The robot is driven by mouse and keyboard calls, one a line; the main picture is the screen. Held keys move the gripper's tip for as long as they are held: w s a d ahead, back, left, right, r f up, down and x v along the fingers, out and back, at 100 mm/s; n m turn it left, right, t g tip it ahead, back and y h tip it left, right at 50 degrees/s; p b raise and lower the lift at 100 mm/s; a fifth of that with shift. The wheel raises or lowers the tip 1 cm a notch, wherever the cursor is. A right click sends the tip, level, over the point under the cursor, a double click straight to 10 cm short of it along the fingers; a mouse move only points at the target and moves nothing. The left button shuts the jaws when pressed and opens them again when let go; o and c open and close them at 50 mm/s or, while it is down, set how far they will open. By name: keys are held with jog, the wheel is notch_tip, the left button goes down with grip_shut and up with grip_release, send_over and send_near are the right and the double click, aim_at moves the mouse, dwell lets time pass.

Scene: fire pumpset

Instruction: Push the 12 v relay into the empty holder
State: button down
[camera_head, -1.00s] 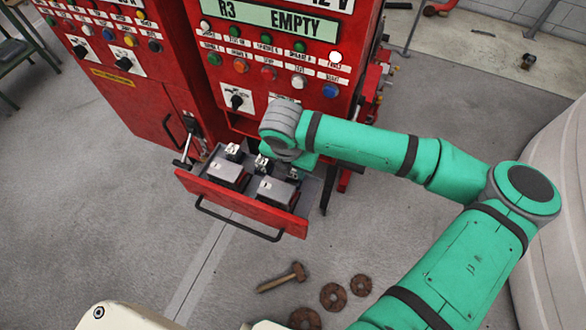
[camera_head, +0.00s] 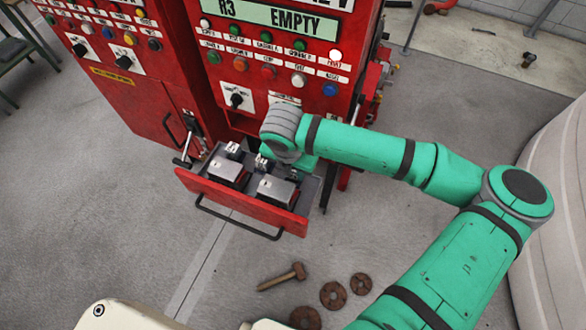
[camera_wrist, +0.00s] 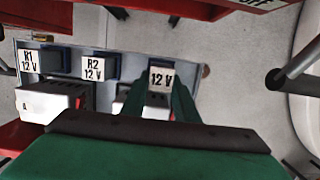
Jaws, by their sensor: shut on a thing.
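My gripper (camera_wrist: 158,100) is shut on a small relay with a white "12 V" label (camera_wrist: 161,79), seen at the middle of the wrist view between the green fingers. The relay is over the grey inside of the open red drawer (camera_head: 250,202); whether it touches a holder is hidden by the fingers. To its left are blue-edged holders with labels "R1 12 V" (camera_wrist: 27,62) and "R2 12 V" (camera_wrist: 93,69). In the head view my wrist covers the drawer's right rear. The cabinet display (camera_head: 275,20) reads "R3 EMPTY".
Two larger grey-topped dark boxes (camera_head: 277,189) sit in the front of the drawer. The red cabinet (camera_head: 290,110) rises behind it. A hammer (camera_head: 283,277) and rusty discs (camera_head: 333,294) lie on the floor in front.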

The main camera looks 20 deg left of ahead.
jog(key=shift+f, duration=0.7)
jog(key=c, duration=1.3)
grip_release()
notch_tip(320, 180, up, 11)
jog(key=s, duration=0.2)
jog(key=shift+f, duration=0.15)
